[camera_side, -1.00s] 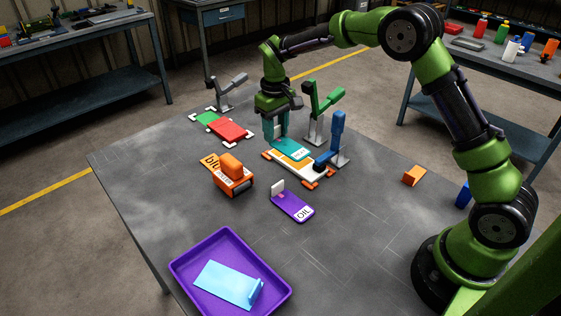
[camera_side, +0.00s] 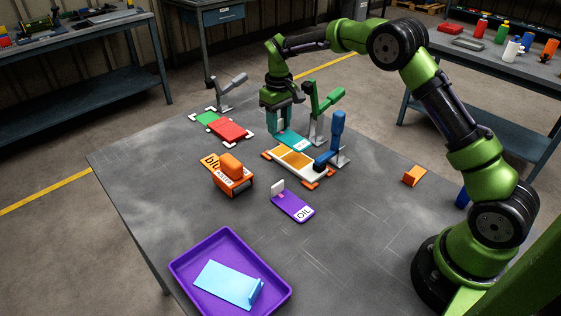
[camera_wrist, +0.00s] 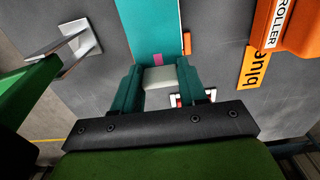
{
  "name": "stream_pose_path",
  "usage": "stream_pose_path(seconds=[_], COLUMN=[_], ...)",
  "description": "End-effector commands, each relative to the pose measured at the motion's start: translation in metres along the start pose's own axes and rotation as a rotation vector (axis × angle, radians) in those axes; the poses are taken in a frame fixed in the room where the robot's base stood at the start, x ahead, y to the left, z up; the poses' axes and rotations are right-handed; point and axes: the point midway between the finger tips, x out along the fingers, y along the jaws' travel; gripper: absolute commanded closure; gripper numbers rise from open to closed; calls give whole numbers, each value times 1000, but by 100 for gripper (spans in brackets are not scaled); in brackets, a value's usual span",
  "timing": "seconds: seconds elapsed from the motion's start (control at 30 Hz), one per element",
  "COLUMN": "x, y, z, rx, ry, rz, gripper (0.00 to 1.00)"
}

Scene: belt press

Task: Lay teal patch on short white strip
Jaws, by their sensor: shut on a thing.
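My gripper (camera_side: 278,131) is shut on the patch's pale grip tab (camera_wrist: 160,77), which shows between the fingers in the wrist view. A white strip (camera_side: 318,175) with orange areas on top lies between orange corner pieces. The patch is just behind this strip in the side view. I cannot tell its exact height.
Green (camera_side: 318,100) and blue (camera_side: 337,130) levers stand close by on the right. A red and green piece (camera_side: 229,131) lies behind left. An orange roller (camera_side: 231,165), a purple OIL patch (camera_side: 293,206) and a purple tray (camera_side: 186,277) holding a light blue piece are nearer.

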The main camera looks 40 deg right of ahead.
Motion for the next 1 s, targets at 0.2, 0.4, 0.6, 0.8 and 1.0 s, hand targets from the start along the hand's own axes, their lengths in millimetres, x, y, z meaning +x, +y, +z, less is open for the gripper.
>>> stream_pose_path(seconds=[0.2,0.4,0.6,0.8,1.0], x=[22,37,43,44,44], y=[0,0,0,0,0], z=[1,0,0,0,0], rx=[1,0,0,0,0], ry=[-3,-1,-1,0,0], rz=[-1,-1,-1,-1,-1], gripper=[88,88,88,88,88])
